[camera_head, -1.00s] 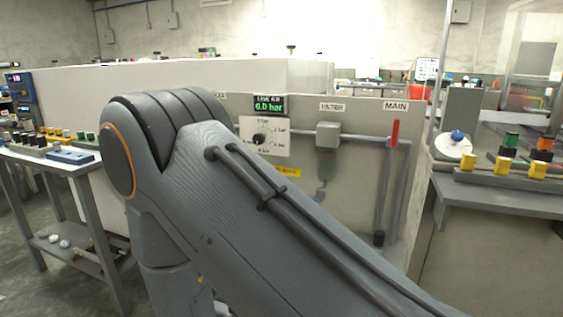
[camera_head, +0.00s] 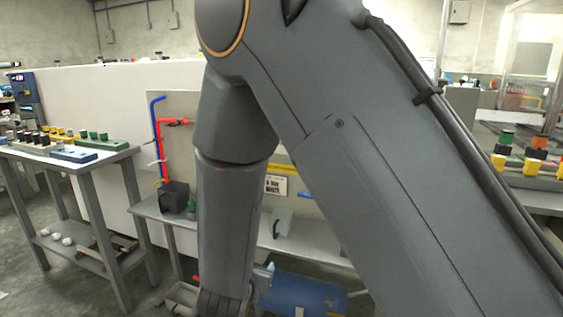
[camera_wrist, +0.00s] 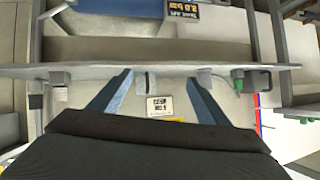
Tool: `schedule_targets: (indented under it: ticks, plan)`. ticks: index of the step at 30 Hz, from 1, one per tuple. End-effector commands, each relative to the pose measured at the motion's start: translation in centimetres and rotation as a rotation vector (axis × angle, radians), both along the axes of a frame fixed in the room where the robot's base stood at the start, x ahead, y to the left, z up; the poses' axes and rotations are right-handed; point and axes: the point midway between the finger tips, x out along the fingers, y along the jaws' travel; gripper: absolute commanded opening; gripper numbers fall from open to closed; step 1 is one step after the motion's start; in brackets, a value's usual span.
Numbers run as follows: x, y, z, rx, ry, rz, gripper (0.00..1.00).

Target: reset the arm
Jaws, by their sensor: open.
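My gripper (camera_wrist: 160,75) shows in the wrist view with its two blue-grey fingers spread well apart. It is open, and nothing is between the fingers. A white sign (camera_wrist: 160,106) shows beyond them, apart from the fingers. In the head view my arm fills the middle, with its elbow at the top and its lower part hanging down to the bottom edge. The gripper's fingers cannot be made out there.
A grey shelf (camera_wrist: 100,70) crosses the wrist view beyond the fingertips. In the head view a blue tank (camera_head: 300,293) lies low beside my arm. Red pipe (camera_head: 158,140) rises to its left. A table (camera_head: 85,166) stands at left, with open floor before it.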

Motion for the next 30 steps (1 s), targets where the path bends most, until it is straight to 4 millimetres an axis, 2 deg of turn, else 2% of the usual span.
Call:
schedule_targets:
  ticks: [1, 5, 11, 14, 21, 30]
  plan:
    - [0.1, 0.1, 1.2, 0.036, 0.048, 0.032, 0.70]
    - [-1.1, 0.6, 3.0, 0.095, 0.196, 0.142, 0.70]
    - [-5.3, -0.8, 6.1, 0.118, 0.414, 0.310, 0.70]
    - [-8.2, -2.5, 7.7, 0.099, 0.520, 0.386, 0.70]
    - [-15.9, -8.5, 10.6, 0.002, 0.754, 0.504, 0.70]
    - [-22.2, -14.4, 12.5, -0.101, 0.933, 0.537, 0.70]
